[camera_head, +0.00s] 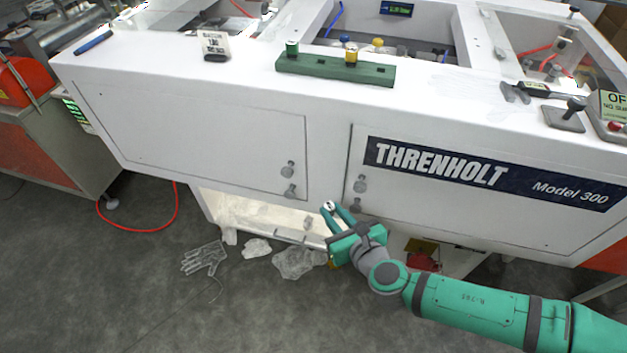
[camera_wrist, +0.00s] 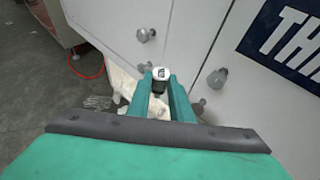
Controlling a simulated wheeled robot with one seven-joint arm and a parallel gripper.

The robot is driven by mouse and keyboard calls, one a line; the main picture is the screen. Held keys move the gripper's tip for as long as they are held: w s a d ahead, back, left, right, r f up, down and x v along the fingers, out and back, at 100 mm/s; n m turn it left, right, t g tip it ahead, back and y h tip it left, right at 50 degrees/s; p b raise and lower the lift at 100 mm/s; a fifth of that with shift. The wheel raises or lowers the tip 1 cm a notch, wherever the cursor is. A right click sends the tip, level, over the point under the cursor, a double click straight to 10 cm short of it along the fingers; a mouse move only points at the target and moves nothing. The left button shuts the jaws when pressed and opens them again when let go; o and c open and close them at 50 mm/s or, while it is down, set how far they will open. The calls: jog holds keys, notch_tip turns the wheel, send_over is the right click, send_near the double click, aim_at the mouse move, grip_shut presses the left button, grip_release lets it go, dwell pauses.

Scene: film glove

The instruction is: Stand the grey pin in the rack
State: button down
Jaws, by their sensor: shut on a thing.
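The green rack (camera_head: 378,74) lies on top of the white machine. A green pin (camera_head: 292,48) stands at its left end and a yellow-topped pin (camera_head: 351,54) stands near its middle; the right part looks bare. My gripper (camera_head: 332,208) is in front of the machine's lower opening, well below the rack. It is shut on a small pin with a pale grey top (camera_head: 328,205), which also shows between the fingertips in the wrist view (camera_wrist: 160,74).
The machine's front (camera_head: 215,130) with door knobs (camera_head: 360,185) stands close behind my gripper. On its top are a small sign (camera_head: 214,45), a blue marker (camera_head: 93,42) and a caliper (camera_head: 540,91). A clear glove (camera_head: 204,257) and crumpled film (camera_head: 297,262) lie on the floor.

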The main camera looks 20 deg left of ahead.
jog(key=w+d+f+m+t+h, duration=0.1)
jog(key=w+d+f+m+h, duration=0.1)
jog(key=f, duration=0.6)
jog(key=w+d+f+m+t+h, duration=0.1)
jog(key=w+d+f+m+h, duration=0.2)
jog(key=f, duration=0.6)
jog(key=w+d+f+m+t+h, duration=0.1)
jog(key=w+d+f+m+h, duration=0.2)
jog(key=f, duration=0.6)
jog(key=shift+w+d+f+h, duration=0.15)
jog(key=shift+w+d+h, duration=0.3)
jog(key=shift+d, duration=0.3)
